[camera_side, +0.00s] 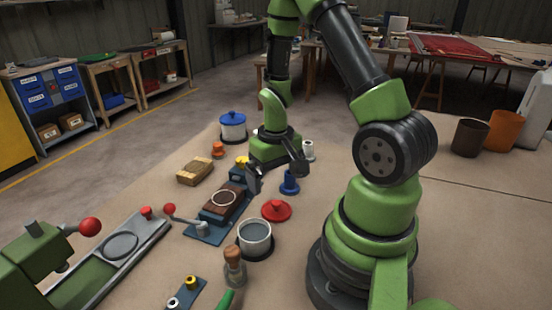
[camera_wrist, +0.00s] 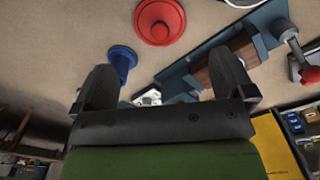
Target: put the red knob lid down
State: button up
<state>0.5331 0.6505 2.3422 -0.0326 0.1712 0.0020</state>
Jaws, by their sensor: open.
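The red knob lid (camera_side: 277,211) lies knob up on the tan work surface, beside an open grey pot (camera_side: 255,238). In the wrist view the lid (camera_wrist: 159,22) shows at the top edge, ahead of the fingers and partly cut off. My gripper (camera_side: 277,176) is open, with nothing between its fingers, and is above and behind the lid in the side view. In the wrist view the gripper (camera_wrist: 166,75) has its fingers wide apart, clear of the lid.
A blue flared piece (camera_side: 289,184) stands close by my gripper. A blue clamp fixture with a brown block (camera_side: 220,205) lies left of the lid. A white pot with a blue lid (camera_side: 233,127), a brush (camera_side: 195,171) and a wooden-handled tool (camera_side: 235,262) stand around. Bare surface lies right of the lid.

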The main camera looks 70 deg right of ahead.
notch_tip(320, 180, up, 5)
notch_tip(320, 180, up, 10)
jog(key=n+t, duration=0.1)
jog(key=t, duration=0.2)
send_over(275, 202)
jog(key=a, duration=0.6)
jog(key=s+a+r+n+t+y, duration=0.1)
jog(key=s+a+r+t, duration=0.3)
jog(key=a+r, duration=0.4)
jog(key=shift+s+a+r+n+y, duration=0.15)
jog(key=shift+s+n+y, duration=0.3)
jog(key=shift+s, duration=0.35)
